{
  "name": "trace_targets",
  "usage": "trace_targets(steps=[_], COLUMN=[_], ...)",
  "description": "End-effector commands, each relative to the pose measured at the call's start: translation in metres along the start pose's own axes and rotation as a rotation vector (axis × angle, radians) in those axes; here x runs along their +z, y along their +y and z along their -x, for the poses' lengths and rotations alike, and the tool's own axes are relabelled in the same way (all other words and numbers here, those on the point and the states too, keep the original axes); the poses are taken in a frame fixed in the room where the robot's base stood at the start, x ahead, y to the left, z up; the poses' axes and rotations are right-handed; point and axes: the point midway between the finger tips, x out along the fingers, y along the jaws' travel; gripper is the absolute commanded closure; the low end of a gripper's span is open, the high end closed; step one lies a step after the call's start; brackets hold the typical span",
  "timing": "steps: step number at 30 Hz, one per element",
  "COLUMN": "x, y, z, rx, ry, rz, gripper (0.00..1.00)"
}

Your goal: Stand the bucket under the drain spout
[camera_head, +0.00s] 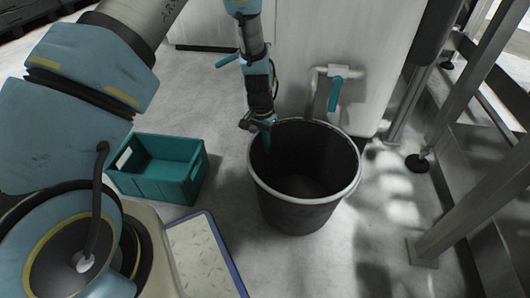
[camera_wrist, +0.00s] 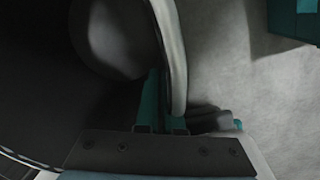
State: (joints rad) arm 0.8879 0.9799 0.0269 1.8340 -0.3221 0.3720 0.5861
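The bucket (camera_head: 300,205) is dark grey with a pale rim and stands upright on the floor in the head view. In the wrist view its rim (camera_wrist: 177,60) runs down to my fingers. My gripper (camera_head: 263,122) is at the rim's left far side, one teal finger inside the bucket. In the wrist view my gripper (camera_wrist: 163,118) has its fingers close together with the bucket's wall between them, seemingly shut on it. The drain spout (camera_head: 321,73) is a pale bent pipe with a teal handle on the cabinet. Its lower end is close to the bucket's far rim.
A teal crate (camera_head: 185,178) stands on the floor left of the bucket; its corner shows in the wrist view (camera_wrist: 291,20). The pale cabinet (camera_head: 290,55) is right behind the bucket. A metal frame (camera_head: 470,195) with feet stands at right. The floor between it and the bucket is clear.

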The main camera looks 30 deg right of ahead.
Motion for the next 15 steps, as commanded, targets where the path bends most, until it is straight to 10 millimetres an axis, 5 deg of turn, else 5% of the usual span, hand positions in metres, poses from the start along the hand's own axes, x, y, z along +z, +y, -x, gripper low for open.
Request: trace_targets(steps=[4, 15], x=[0.000, 0.000], y=[-0.002, -0.002], z=[-0.024, -0.025], rx=[0.001, 0.001], ry=[0.000, 0.000], rz=[-0.001, -0.001], gripper=[1.00, 1.00])
